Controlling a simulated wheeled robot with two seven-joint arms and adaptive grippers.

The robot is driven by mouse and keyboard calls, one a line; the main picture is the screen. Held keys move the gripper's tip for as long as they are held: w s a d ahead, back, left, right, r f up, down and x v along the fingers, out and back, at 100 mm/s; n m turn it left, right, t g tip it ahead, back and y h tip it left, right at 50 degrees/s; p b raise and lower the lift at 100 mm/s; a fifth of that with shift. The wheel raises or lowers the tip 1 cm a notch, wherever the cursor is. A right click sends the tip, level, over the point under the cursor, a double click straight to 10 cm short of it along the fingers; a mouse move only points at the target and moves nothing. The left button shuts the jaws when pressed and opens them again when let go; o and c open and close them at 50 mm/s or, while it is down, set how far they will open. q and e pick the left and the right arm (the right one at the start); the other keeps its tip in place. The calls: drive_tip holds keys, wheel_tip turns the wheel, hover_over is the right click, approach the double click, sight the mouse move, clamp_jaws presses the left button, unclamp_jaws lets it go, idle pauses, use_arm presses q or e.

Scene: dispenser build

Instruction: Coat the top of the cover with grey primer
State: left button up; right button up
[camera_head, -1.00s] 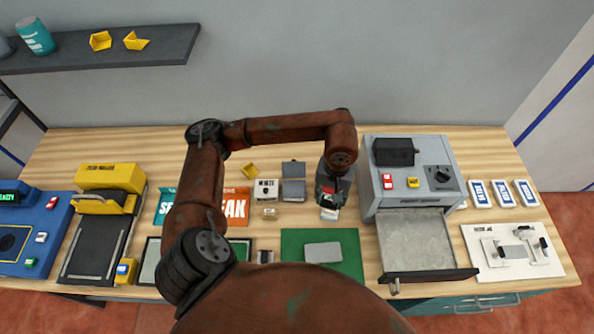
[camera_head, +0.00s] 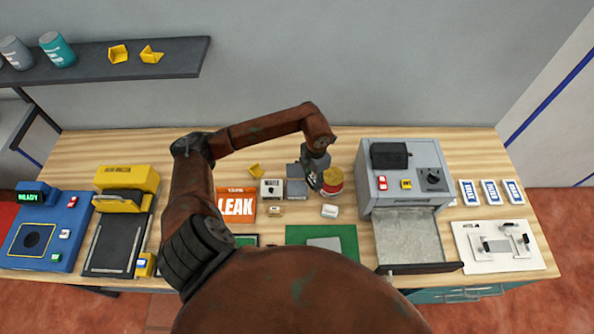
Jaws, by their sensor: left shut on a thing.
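A flat light-grey piece (camera_head: 324,242), which looks like the cover, lies on the green mat (camera_head: 347,236) at the front middle. My own body hides its near part. My left gripper (camera_head: 318,177) is above the bench behind the mat, shut on a red and yellow can (camera_head: 333,183). The can is apart from the grey piece, and its label is too small to read. A grey can (camera_head: 15,52) stands on the wall shelf at the far left, beside a teal can (camera_head: 57,49). My right gripper is not in view.
A grey oven-like box (camera_head: 405,175) with an open drawer (camera_head: 408,238) stands right of the mat. A small white block (camera_head: 330,211) lies just behind the mat. An orange LEAK card (camera_head: 236,206) and yellow and blue machines fill the left.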

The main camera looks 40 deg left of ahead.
sight(297, 188)
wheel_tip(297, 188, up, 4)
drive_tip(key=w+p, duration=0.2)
drive_tip(key=p, duration=0.2)
use_arm(q)
drive_tip(key=shift+s+a+f+n+b, duration=0.25)
drive_tip(key=shift+a+f+n, duration=0.25)
drive_tip(key=shift+a+n, duration=1.05)
drive_tip(key=shift+s+a+f+n+b, duration=0.25)
drive_tip(key=shift+a+f+n, duration=0.25)
drive_tip(key=shift+n, duration=1.95)
drive_tip(key=shift+s+a+f+n+b, duration=0.15)
drive_tip(key=shift+a+f+n+b, duration=0.25)
drive_tip(key=shift+a+n, duration=1.15)
drive_tip(key=shift+n, duration=0.45)
drive_tip(key=shift+d+f+b, duration=0.25)
drive_tip(key=shift+f+b, duration=0.45)
drive_tip(key=shift+f, duration=0.45)
drive_tip(key=shift+d+f+b, duration=0.25)
drive_tip(key=shift+f+b, duration=0.45)
drive_tip(key=shift+f, duration=0.45)
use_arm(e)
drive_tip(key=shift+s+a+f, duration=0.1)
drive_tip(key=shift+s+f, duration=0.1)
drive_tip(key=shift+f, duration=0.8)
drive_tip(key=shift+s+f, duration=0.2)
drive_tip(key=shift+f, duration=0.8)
